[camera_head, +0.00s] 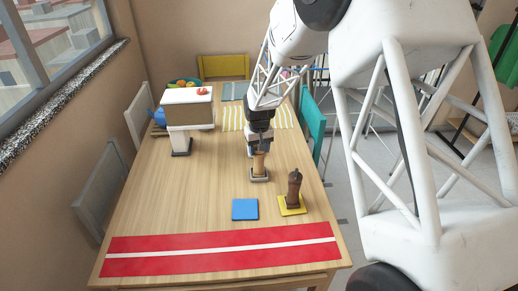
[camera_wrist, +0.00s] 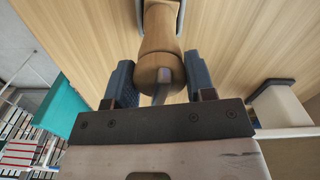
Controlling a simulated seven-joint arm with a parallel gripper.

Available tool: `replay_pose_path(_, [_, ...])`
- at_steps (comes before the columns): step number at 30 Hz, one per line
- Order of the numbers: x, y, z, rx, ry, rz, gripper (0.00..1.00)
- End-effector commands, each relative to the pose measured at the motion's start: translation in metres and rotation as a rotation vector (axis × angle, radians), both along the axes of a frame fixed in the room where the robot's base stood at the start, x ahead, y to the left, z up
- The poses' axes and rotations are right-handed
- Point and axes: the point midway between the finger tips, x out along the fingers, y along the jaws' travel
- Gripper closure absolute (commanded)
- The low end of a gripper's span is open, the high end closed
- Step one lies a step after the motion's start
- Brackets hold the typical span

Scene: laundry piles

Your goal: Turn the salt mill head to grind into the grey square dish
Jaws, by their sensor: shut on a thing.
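The pale wooden mill (camera_head: 259,164), which appears to be the salt mill, stands upright at the grey square dish (camera_head: 259,179) on the table. Whether its base touches the dish floor is hard to tell. My gripper (camera_head: 259,148) comes down from above and is shut on the mill's head. In the wrist view, my gripper's (camera_wrist: 160,72) blue-grey fingers are on both sides of the wooden mill (camera_wrist: 160,38). Part of the dish rim (camera_wrist: 178,12) shows at the top there. A dark brown mill (camera_head: 294,188) stands on a yellow square mat (camera_head: 285,211) nearer and to the right.
A blue square mat (camera_head: 244,209) lies in front of the dish. A red runner with a white stripe (camera_head: 140,263) crosses the near end. A tall stand with a box (camera_head: 188,113) is at back left. Table left of the dish is clear. A teal chair (camera_head: 312,125) stands right.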

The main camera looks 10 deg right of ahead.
Motion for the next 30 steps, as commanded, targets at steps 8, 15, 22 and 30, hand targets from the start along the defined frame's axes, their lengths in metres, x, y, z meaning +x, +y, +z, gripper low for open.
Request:
replay_pose_path(8, [0.0001,-0.0001,0.0001,0.0,0.0,-0.21,0.63])
replay_pose_path(15, [0.0002,-0.0002,0.0002,0.0,0.0,-0.356,0.63])
replay_pose_path(22, [0.0002,-0.0002,0.0002,0.0,-0.001,-0.379,0.63])
replay_pose_path(30, [0.0001,-0.0001,0.0002,0.0,0.0,-0.377,0.32])
